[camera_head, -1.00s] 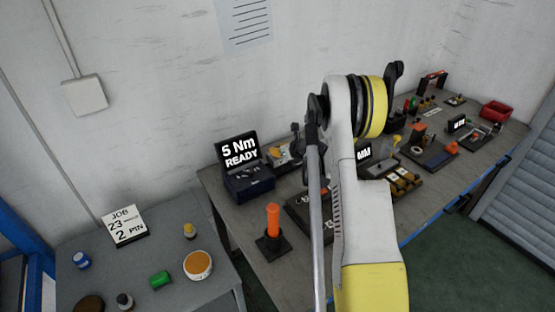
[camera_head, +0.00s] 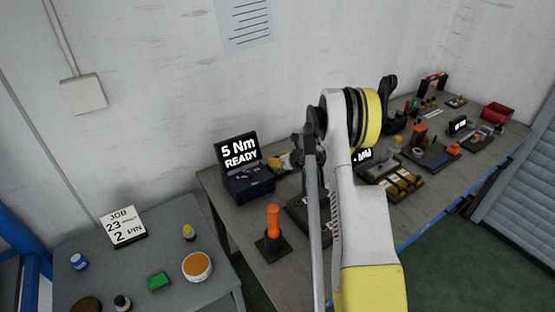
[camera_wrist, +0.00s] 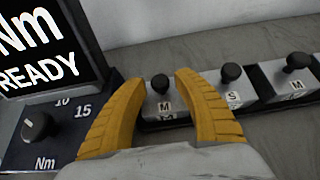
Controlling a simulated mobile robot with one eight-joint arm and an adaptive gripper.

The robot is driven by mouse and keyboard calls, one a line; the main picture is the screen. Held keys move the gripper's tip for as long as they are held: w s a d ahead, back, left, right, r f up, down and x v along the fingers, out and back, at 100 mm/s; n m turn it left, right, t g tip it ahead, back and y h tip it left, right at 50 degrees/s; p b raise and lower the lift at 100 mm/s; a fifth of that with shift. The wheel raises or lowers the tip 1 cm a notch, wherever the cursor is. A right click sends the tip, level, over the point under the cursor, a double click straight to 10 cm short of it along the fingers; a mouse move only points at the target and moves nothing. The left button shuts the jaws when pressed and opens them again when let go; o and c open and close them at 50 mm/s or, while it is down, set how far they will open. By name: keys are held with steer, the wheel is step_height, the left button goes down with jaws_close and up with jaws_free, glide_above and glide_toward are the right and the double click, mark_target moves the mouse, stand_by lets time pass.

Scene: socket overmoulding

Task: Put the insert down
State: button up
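The insert is a small grey block (camera_wrist: 150,107) with a black round knob, marked M. In the wrist view it sits at the left end of a dark rack (camera_wrist: 263,77). My gripper (camera_wrist: 159,77) has its two yellow fingers spread on either side of the knob, with visible gaps to it. Whether a finger touches the block lower down is hidden. In the head view my gripper (camera_head: 284,161) is just right of the torque unit, and my arm hides most of the rack.
The torque unit (camera_head: 239,151) reading "5 Nm READY" stands close on the left. More knobbed blocks, marked S (camera_wrist: 233,87) and M (camera_wrist: 294,77), stand to the right. An orange-handled tool (camera_head: 273,222) stands at the front. The wall is close behind.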

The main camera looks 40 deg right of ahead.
steer(key=shift+r, duration=0.25)
steer(key=d+p+v, duration=0.1)
steer(key=p+v, duration=0.1)
steer(key=v, duration=1)
steer(key=s+a+r+n+g+y, duration=0.1)
steer(key=s+a+r+n, duration=0.2)
steer(key=a+r+n, duration=0.7)
steer(key=s+a+r+n+g, duration=0.25)
steer(key=a+r+n, duration=0.45)
steer(key=a, duration=0.6)
steer(key=s+a+r+n, duration=0.1)
steer(key=s+a+n, duration=0.5)
steer(key=s+n, duration=0.3)
steer(key=s+a+r+n, duration=0.1)
steer(key=s+a+n, duration=0.5)
steer(key=s+n, duration=0.4)
steer(key=shift+s+n+g, duration=0.3)
steer(key=shift+s+g, duration=0.15)
steer(key=shift+s, duration=0.25)
